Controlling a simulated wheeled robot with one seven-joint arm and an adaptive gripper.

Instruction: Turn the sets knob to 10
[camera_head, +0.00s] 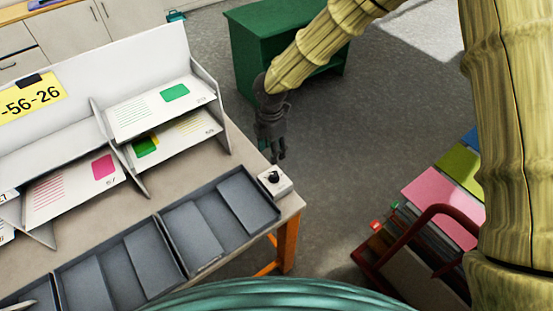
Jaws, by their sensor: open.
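The sets knob (273,175) is a small black dial on top of a white box (281,187) at the right corner of the table. Its markings and setting are too small to read. My gripper (278,157) is dark grey and points down just above and behind the knob. Its fingertips look close to the knob but apart from it. The gripper is open with nothing in it.
Grey trays (278,217) line the table's front edge, left of the knob box. A white sorter with printed sheets (228,125) stands behind them. A green cabinet (246,55) stands on the floor behind. A red-framed cart (366,268) with coloured paper is at right.

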